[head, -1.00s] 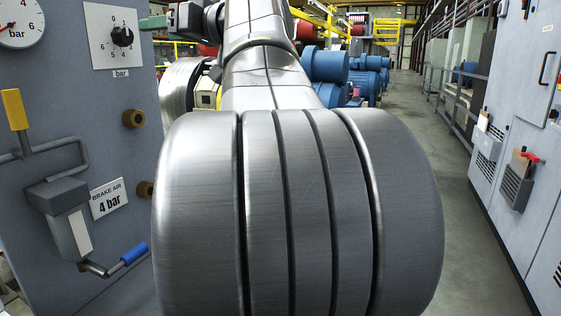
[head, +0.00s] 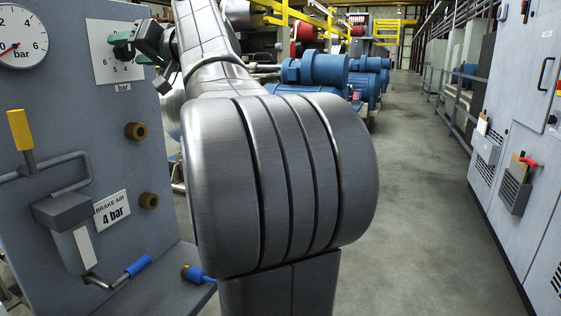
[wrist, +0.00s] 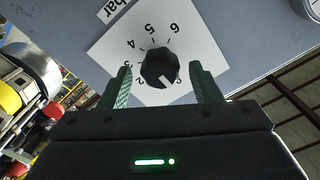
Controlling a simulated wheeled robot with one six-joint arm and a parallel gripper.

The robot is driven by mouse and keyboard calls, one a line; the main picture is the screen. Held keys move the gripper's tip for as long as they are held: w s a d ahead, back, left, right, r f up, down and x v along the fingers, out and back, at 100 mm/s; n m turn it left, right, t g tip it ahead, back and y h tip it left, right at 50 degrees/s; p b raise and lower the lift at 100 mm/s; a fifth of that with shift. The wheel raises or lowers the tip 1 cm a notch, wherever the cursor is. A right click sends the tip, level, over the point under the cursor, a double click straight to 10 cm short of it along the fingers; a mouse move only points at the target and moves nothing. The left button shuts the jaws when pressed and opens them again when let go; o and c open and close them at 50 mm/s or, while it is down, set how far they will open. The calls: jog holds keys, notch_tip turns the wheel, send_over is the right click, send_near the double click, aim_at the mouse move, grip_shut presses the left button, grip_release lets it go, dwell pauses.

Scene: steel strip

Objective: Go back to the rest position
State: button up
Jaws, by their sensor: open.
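My gripper (head: 122,45) is at the upper left in the head view, in front of the panel's white dial plate (head: 103,70). In the wrist view my gripper (wrist: 161,78) is open, with one green finger on each side of a black knob (wrist: 159,66). Gaps show between the fingers and the knob, and nothing is held. The knob has a white mark toward its lower right. In the head view my gripper mostly hides the knob. My grey arm reaches from the middle of the picture to the gripper.
The grey panel (head: 75,130) carries a round gauge (head: 17,38), a yellow handle (head: 20,130), a "BRAKE AIR 4 bar" label (head: 111,208) and brass fittings. Blue motors (head: 325,75) stand behind my arm. Open floor (head: 415,190) lies between it and the right cabinets (head: 520,120).

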jog(key=m+p, duration=0.5)
jog(key=m, duration=0.1)
jog(key=shift+d+r+m+p, duration=0.1)
jog(key=shift+r+m+p, duration=0.1)
jog(key=shift+m+p, duration=0.15)
jog(key=m+p, duration=0.3)
jog(key=shift+f, duration=0.1)
jog(key=shift+f+m+p, duration=0.2)
jog(key=shift+m+p, duration=0.45)
jog(key=shift+w+f, duration=0.1)
jog(key=shift+f, duration=0.05)
